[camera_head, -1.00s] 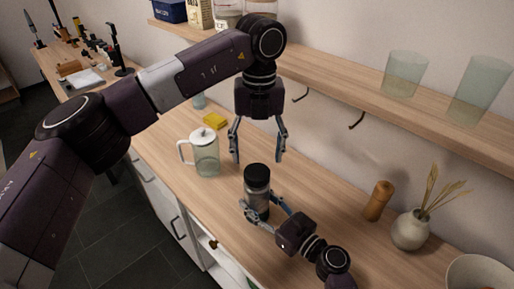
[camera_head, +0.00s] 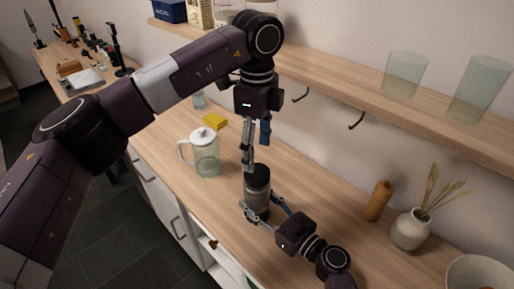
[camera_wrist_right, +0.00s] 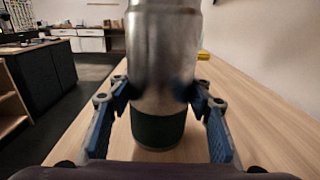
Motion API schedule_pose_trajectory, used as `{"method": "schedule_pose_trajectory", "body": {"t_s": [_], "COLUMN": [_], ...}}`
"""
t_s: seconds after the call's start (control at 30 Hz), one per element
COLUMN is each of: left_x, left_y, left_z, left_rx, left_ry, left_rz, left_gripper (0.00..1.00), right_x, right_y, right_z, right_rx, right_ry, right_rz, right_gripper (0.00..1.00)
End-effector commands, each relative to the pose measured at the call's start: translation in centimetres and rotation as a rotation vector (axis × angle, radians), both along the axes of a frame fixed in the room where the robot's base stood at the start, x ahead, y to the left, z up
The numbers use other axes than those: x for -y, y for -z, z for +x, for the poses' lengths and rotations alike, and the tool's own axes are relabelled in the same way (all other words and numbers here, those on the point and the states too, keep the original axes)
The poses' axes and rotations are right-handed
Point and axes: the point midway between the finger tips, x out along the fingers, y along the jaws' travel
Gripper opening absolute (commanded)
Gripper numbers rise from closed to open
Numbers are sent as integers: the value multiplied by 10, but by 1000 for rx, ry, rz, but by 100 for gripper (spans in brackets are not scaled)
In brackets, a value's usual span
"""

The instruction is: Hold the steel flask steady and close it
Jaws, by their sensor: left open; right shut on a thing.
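The steel flask (camera_head: 257,198) stands upright on the wooden counter, with a dark cap (camera_head: 257,173) on its top. I cannot tell how tightly the cap sits. My right gripper (camera_head: 258,207) is shut on the flask's body from the front right. In the right wrist view the flask's steel body (camera_wrist_right: 163,60) is between the fingers, above a dark green lower band (camera_wrist_right: 158,128); its top is out of frame. My left gripper (camera_head: 256,154) points down just above the cap, open, with nothing between its fingers. I cannot tell whether a fingertip touches the cap.
A glass jug (camera_head: 206,155) with a white lid stands left of the flask, near a yellow sponge (camera_head: 214,121). A wooden mill (camera_head: 378,200) and a vase (camera_head: 410,230) stand to the right. A shelf (camera_head: 330,70) with glasses runs above. The counter's front edge is close.

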Motion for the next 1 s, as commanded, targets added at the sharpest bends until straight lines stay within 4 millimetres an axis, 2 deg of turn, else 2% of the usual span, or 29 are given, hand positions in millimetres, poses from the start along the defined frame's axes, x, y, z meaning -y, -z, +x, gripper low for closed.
{"method": "schedule_pose_trajectory", "body": {"t_s": [0.23,0.7,1.0], "left_x": [0,0,0], "left_y": [5,69,80], "left_z": [0,-1,0], "left_rx": [-2,-2,0], "left_ry": [2,3,3], "left_rz": [1,1,0], "left_gripper": [62,62,62], "right_x": [0,0,0], "right_y": [-1,-1,-1], "right_z": [0,0,0], "right_rx": [1,1,1], "right_ry": [0,0,0], "right_rz": [1,1,1], "right_gripper": [0,0,0]}}
